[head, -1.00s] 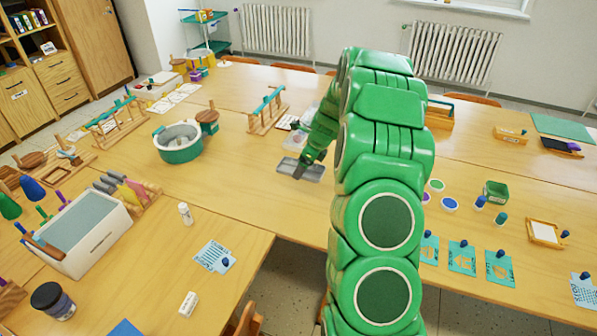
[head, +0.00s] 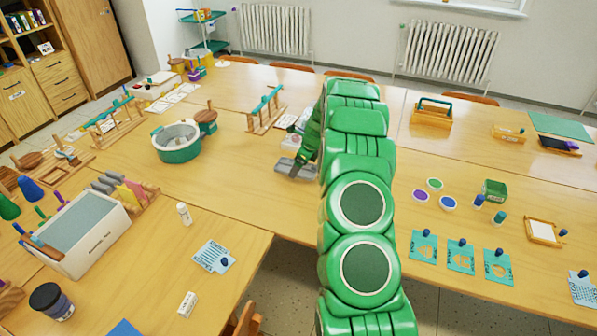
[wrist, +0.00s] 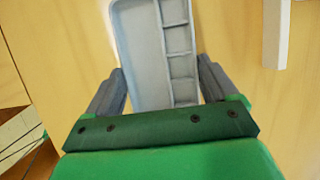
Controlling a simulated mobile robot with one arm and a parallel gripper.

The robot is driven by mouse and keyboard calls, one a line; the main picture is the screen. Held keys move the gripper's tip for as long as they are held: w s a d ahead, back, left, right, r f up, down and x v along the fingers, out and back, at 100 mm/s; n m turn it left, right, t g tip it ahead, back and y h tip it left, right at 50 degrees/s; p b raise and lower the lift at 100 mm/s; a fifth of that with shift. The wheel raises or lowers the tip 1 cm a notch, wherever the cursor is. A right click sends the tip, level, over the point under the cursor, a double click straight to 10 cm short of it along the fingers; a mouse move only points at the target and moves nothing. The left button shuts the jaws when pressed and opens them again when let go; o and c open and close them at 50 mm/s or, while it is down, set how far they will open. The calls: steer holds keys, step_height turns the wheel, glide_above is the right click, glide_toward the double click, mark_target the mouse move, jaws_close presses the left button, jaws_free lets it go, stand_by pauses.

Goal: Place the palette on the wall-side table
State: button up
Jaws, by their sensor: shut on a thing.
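The palette is a grey tray with a row of small compartments along one side, seen in the wrist view (wrist: 142,50). My gripper (wrist: 160,88) is shut on it, with one dark finger at each side. In the head view the palette (head: 288,167) is low over or on the middle of the long wooden table, partly hidden by my gripper (head: 301,163). I cannot tell whether it touches the tabletop. Wooden tabletop (head: 345,86) also runs along the back, on the side of the radiator wall.
A wooden caddy (head: 432,114) stands at the back right. Paint discs (head: 448,203) and a green box (head: 494,190) lie right of my arm. Bare wood shows left of the palette.

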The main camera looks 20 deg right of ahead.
steer(key=shift+w+f, duration=0.25)
steer(key=shift+f, duration=0.05)
steer(key=shift+d+f, duration=0.1)
steer(key=shift+f, duration=1.45)
steer(key=shift+f, duration=0.15)
steer(key=o, duration=0.8)
